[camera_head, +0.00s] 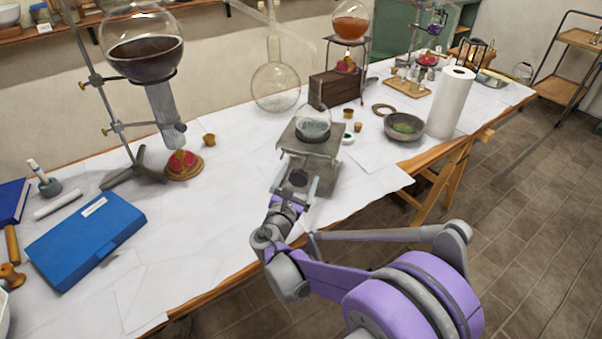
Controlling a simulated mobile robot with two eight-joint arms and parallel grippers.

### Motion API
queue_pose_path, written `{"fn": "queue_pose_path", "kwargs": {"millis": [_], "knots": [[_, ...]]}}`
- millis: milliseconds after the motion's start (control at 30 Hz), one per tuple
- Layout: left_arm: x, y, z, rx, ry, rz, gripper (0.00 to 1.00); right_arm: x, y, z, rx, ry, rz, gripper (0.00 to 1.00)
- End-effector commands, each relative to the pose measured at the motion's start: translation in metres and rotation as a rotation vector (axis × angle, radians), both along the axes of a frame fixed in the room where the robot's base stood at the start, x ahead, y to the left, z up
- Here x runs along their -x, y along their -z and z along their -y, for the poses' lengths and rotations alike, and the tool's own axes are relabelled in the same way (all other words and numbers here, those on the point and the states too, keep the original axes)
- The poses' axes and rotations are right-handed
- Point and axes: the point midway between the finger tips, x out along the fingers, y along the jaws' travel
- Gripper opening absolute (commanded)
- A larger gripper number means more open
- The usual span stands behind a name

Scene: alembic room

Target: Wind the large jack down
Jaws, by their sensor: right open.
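The large jack (322,172) is a grey metal lab jack standing on the white-covered table near its front edge. A small round glass vessel (313,122) with clear contents sits on its top plate. My right gripper (295,184) is at the jack's front, with its fingers pointing away from me. It is open, one finger on each side of the dark round knob (298,178). Whether the fingers touch the knob I cannot tell. The gripper hides part of the jack's lower front. My left gripper is out of view.
A stone bowl (404,127) and a paper roll (450,103) are at the right. The table front between book and jack is clear.

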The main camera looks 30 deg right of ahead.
Motion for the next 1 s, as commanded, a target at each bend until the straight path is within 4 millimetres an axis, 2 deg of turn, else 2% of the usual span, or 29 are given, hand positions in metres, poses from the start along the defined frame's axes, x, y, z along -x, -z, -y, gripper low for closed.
{"fn": "queue_pose_path", "kwargs": {"millis": [200,400,600,1000], "knots": [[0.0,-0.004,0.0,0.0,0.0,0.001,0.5,0.031,-0.001,-0.035,-0.002,-0.005,0.0,0.96],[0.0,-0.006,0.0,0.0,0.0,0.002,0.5,0.052,0.0,-0.058,-0.001,-0.003,0.0,0.96],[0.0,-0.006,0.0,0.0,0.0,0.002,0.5,0.06,0.0,-0.066,0.0,-0.001,0.0,0.96],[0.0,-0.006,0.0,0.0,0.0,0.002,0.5,0.06,0.0,-0.066,-0.001,0.0,-0.001,0.96]]}}
